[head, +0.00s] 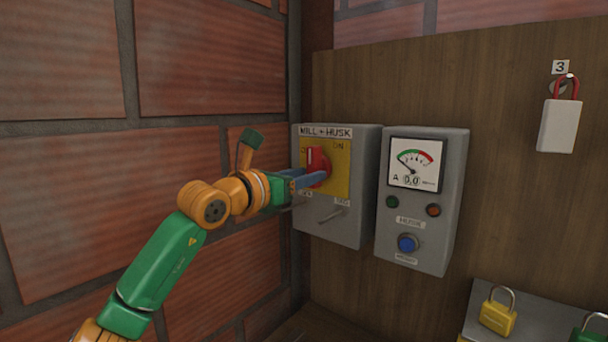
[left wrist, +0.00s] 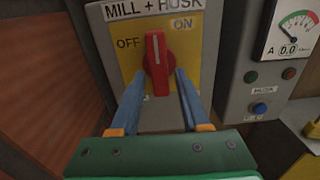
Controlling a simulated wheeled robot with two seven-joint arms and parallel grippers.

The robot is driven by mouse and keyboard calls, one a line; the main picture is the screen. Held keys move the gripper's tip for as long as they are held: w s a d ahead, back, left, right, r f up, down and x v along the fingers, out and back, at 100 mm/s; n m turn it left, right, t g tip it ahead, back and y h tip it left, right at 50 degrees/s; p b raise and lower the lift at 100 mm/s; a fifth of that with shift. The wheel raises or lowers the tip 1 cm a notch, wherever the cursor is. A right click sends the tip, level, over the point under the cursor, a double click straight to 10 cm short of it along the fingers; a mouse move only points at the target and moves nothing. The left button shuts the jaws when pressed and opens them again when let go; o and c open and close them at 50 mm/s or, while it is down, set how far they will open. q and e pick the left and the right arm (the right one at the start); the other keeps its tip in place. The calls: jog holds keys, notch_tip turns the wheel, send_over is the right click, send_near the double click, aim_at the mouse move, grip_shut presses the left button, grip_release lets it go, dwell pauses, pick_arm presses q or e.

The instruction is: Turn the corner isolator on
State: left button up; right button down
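The corner isolator is a grey box (head: 360,215) labelled MILL + HUSK, on the board beside the brick corner. Its red rotary handle (head: 314,160) sits on a yellow plate (head: 341,168). In the left wrist view the red handle (left wrist: 158,65) stands nearly upright. Its white mark is at the top, between OFF on the left and ON at the upper right. My left gripper (head: 318,178) is at the handle. Its blue fingers (left wrist: 158,84) are apart, one on each side of the handle's lower part, with visible gaps. My right gripper is not in view.
A grey meter box (head: 422,235) with a gauge reading 0.0, two lamps and a blue button (head: 408,243) stands close to the right. A red-shackled white padlock (head: 558,125) hangs at the upper right. A yellow padlock (head: 497,316) lies lower right. The brick wall (head: 210,60) is close on the left.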

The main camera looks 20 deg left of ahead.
pick_arm(q)
jog(key=shift+o, duration=0.3)
jog(key=b+v, duration=0.4)
jog(key=v, duration=0.3)
jog(key=shift+b, duration=0.35)
jog(key=shift+d, duration=0.1)
